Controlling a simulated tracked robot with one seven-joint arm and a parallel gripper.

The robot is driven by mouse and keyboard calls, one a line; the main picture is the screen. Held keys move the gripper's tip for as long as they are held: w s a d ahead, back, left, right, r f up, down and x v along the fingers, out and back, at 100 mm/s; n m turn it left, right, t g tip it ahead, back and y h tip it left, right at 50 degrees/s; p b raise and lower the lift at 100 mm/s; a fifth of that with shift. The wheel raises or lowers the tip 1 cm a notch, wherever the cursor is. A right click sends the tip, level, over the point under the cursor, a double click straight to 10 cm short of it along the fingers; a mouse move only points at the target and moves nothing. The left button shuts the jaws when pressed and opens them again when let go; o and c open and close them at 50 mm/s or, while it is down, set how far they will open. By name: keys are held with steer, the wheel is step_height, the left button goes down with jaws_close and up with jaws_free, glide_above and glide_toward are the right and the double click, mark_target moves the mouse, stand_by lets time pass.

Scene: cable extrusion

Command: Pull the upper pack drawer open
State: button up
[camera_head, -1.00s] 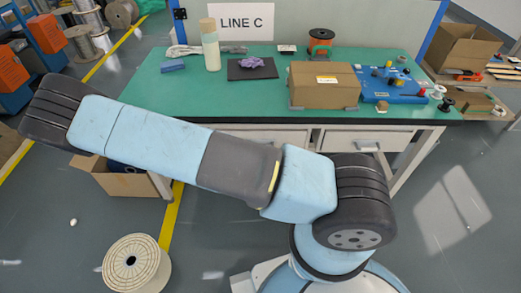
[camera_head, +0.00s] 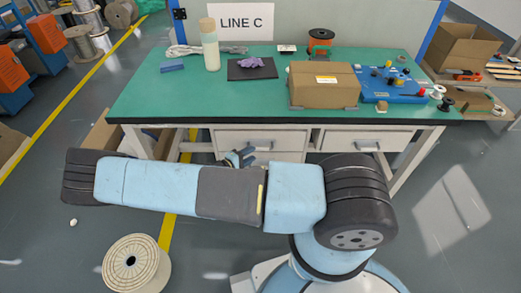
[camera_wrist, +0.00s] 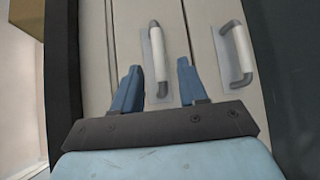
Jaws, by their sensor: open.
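The upper pack drawer (camera_head: 228,137) is the top of two stacked light grey drawers under the left part of the bench; it looks shut. Its handle (camera_head: 258,143) is a short bar. In the wrist view, turned sideways, this upper handle (camera_wrist: 157,55) is the left one, and the lower drawer's handle (camera_wrist: 240,55) is to its right. My gripper (camera_wrist: 159,64) is open, its blue fingers on either side of the upper handle in the picture. I cannot tell how deep they reach or whether they touch. In the head view my gripper (camera_head: 240,157) is partly hidden by my arm.
The green bench (camera_head: 160,100) overhangs the drawers, its dark edge (camera_wrist: 62,80) close by in the wrist view. A cardboard box (camera_head: 325,86) and blue panel (camera_head: 395,88) stand on it. Another drawer (camera_head: 335,139) is to the right.

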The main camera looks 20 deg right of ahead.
mark_target(261, 149)
steer(key=x, duration=0.6)
steer(key=shift+w+d, duration=0.15)
steer(key=shift+d, duration=0.1)
jaws_close()
stand_by(0.4)
